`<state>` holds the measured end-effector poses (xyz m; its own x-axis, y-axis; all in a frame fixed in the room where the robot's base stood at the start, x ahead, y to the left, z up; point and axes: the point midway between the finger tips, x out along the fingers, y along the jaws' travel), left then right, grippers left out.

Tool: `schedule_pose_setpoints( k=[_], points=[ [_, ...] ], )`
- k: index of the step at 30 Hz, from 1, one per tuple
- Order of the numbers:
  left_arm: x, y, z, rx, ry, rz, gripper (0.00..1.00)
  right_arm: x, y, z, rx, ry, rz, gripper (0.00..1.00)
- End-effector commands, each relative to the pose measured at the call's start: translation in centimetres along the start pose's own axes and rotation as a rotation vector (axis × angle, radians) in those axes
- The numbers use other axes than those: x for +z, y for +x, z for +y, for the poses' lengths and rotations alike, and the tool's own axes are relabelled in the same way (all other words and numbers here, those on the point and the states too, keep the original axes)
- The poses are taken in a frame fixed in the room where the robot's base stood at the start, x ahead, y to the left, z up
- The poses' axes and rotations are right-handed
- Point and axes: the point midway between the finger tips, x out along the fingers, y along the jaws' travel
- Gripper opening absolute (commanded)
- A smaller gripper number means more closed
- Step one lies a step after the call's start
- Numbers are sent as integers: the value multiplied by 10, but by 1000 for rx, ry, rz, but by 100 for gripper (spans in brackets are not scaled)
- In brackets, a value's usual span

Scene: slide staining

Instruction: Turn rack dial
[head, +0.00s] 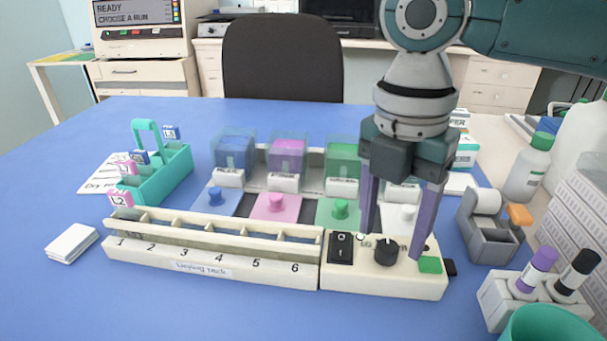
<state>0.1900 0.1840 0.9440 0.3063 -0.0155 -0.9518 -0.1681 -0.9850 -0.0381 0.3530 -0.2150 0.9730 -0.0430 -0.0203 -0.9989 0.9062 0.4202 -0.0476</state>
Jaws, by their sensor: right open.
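The drying rack (210,262) is a long cream tray with slots numbered 1 to 6, lying across the front of the blue table in the head view. Its control box (350,279) joins its right end. The box carries a black rocker switch (340,248), a black round dial (386,251) and a green button (430,264). My right gripper (396,245) points down over the box, its two purple fingers open on either side of the dial. Whether a finger touches the dial cannot be told. My left gripper is not in view.
Staining jars with blue, pink and green contents (287,157) stand behind the rack. A teal slide carrier (160,176) is at the left, near white slides (71,243). A tape dispenser (490,232) and a marker holder (500,301) crowd the right.

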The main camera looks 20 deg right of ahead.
Motion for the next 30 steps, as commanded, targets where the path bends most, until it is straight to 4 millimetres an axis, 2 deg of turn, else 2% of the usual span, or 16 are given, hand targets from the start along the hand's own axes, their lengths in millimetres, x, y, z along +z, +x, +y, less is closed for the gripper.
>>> schedule_pose_setpoints(
  k=[4,13,30],
  points=[
    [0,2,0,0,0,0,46,0,14,0,0,1,0,64],
    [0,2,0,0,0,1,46,0,17,0,1,1,-1,64],
    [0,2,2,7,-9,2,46,0,17,0,1,1,0,1]
  ],
)
